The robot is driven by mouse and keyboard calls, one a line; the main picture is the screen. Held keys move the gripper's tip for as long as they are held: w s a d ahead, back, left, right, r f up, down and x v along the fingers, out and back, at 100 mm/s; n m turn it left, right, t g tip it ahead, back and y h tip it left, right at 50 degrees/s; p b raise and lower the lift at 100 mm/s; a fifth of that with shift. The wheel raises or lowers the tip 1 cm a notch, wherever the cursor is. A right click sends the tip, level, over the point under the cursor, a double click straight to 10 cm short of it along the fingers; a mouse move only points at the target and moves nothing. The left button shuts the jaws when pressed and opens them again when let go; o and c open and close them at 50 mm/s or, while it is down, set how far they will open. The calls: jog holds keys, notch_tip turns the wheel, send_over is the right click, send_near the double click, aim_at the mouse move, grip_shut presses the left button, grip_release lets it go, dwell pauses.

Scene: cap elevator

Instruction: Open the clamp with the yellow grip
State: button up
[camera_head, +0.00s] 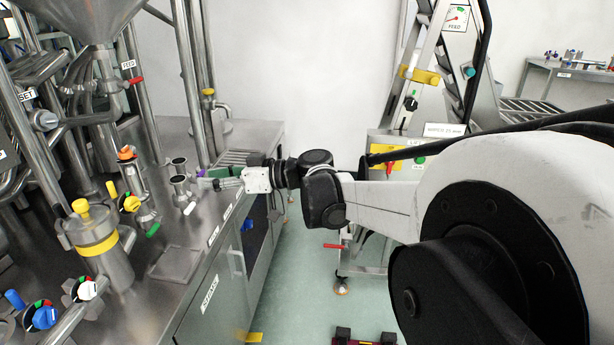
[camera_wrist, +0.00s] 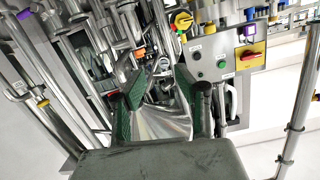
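Which part is the clamp with the yellow grip is hard to tell. In the head view a small yellow lever (camera_head: 111,189) stands up at the left, beside a valve with a yellow knob (camera_head: 131,203). Another yellow handle (camera_head: 208,92) sits on a vertical pipe farther back. My gripper (camera_head: 204,181) is over the right part of the steel bench, to the right of the yellow lever and apart from it. In the wrist view my gripper (camera_wrist: 157,82) shows two spread fingers with green pads and nothing visibly held between them.
A steel canister (camera_head: 104,262) with a yellow band stands at the front left of the bench (camera_head: 178,262). Pipes and a funnel (camera_head: 82,18) crowd the left. A ladder-like frame (camera_head: 420,70) stands at the right.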

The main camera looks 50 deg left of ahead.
jog(key=w+d+m+t, duration=0.4)
jog(key=w+d+m, duration=0.1)
jog(key=w+d, duration=0.8)
jog(key=shift+w+r+t+p, duration=0.3)
jog(key=shift+w+t+p, duration=0.15)
jog(key=shift+w, duration=0.2)
jog(key=shift+c, duration=0.4)
